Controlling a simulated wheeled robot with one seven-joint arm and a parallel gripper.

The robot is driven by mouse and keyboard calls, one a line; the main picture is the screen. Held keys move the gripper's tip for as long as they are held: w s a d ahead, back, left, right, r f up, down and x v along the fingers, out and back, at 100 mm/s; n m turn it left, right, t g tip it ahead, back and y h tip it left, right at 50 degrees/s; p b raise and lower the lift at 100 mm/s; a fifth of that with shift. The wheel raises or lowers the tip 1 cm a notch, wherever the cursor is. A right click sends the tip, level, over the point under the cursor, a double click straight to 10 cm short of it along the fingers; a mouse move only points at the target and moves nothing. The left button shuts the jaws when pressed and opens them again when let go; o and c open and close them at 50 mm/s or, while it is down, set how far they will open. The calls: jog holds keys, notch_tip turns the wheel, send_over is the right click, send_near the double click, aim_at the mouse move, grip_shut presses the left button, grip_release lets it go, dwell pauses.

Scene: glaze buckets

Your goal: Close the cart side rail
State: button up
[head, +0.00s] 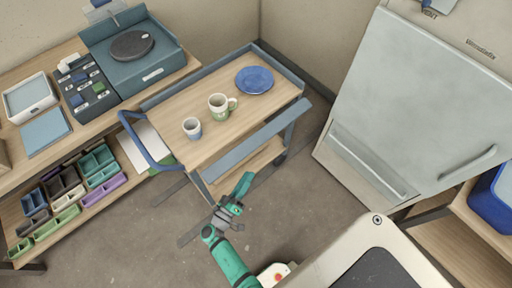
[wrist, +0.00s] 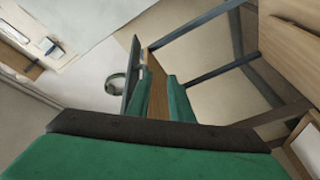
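The cart (head: 172,103) has a wooden top, a blue-grey frame and a blue push handle (head: 148,150) at its left end. Its side rail (head: 262,137) is a long blue-grey bar along the near side, hanging outward and apart from the raised rim at the back.
A green mug (head: 218,107), a small cup (head: 192,129) and a blue plate (head: 254,80) stand on the cart top. A workbench (head: 95,125) is at left, a large pale cabinet (head: 420,100) at right.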

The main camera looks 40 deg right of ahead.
aim_at(256, 148)
jog(key=shift+m+h, duration=0.4)
jog(key=shift+h, duration=0.5)
jog(key=w+d+r, duration=0.2)
jog(key=d, duration=0.1)
jog(key=w+d+r, duration=0.2)
jog(key=d, duration=0.1)
jog(key=w+d+r, duration=0.2)
jog(key=d, duration=0.1)
jog(key=shift+w+d+r, duration=0.25)
jog(key=shift+r, duration=0.05)
grip_shut()
